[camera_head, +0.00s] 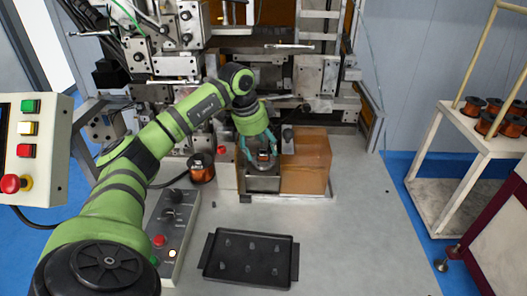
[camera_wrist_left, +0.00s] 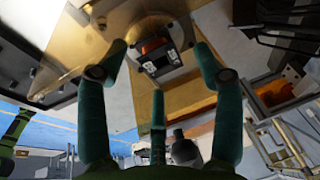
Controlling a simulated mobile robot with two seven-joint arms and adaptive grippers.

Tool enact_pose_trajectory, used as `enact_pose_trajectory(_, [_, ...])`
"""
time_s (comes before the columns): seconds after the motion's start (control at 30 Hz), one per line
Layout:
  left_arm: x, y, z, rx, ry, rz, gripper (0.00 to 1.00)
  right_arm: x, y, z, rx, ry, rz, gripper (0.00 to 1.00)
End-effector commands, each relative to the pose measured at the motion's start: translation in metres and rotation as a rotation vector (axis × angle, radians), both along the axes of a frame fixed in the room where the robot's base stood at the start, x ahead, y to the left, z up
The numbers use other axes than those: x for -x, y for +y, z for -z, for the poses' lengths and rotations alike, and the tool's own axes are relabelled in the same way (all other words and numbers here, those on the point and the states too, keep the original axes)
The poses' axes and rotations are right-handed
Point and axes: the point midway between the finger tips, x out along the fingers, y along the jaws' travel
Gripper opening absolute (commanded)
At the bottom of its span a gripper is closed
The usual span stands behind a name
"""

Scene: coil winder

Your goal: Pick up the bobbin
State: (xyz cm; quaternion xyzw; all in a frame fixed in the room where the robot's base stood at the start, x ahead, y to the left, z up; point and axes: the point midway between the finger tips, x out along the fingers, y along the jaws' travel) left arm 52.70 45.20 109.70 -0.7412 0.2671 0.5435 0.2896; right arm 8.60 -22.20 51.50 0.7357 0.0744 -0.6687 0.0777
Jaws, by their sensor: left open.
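A small bobbin with orange-copper windings and a dark, pale-marked face (camera_head: 263,156) sits on a metal fixture (camera_head: 262,183) beside the orange-brown block. It also shows in the left wrist view (camera_wrist_left: 157,50). My left gripper (camera_head: 260,151) reaches down over it, with teal fingers on either side. In the left wrist view the fingers of my left gripper (camera_wrist_left: 160,55) are spread apart, with the bobbin beyond and between the tips. The fingers look clear of it. My right gripper is not in view.
Another copper coil (camera_head: 201,167) stands left of the fixture. An orange-brown block (camera_head: 306,165) stands close on the right. A black tray with pegs (camera_head: 250,284) and a control box (camera_head: 176,225) lie in front. The winder machine (camera_head: 275,70) rises behind; the table's right side is clear.

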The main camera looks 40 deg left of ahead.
Motion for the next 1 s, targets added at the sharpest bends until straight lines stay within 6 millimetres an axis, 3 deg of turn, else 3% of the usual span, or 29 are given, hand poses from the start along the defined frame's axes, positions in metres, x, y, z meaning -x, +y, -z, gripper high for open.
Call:
enact_pose_trajectory(0.13, [-0.004, -0.001, 0.014, 0.001, 0.001, 0.0, 0.67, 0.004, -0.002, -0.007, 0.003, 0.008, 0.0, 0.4])
enact_pose_trajectory(0.37, [-0.005, -0.001, 0.017, 0.0, -0.001, 0.0, 0.67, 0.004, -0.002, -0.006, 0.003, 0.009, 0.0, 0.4])
enact_pose_trajectory(0.47, [-0.005, -0.001, 0.017, 0.001, -0.002, 0.0, 0.35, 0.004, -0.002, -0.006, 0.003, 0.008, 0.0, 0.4])
enact_pose_trajectory(0.5, [-0.005, -0.001, 0.016, 0.0, -0.001, 0.0, 0.19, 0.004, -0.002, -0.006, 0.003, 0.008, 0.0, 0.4])
enact_pose_trajectory(1.0, [-0.006, -0.001, 0.012, 0.0, -0.005, -0.002, 0.17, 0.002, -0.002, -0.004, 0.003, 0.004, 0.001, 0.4])
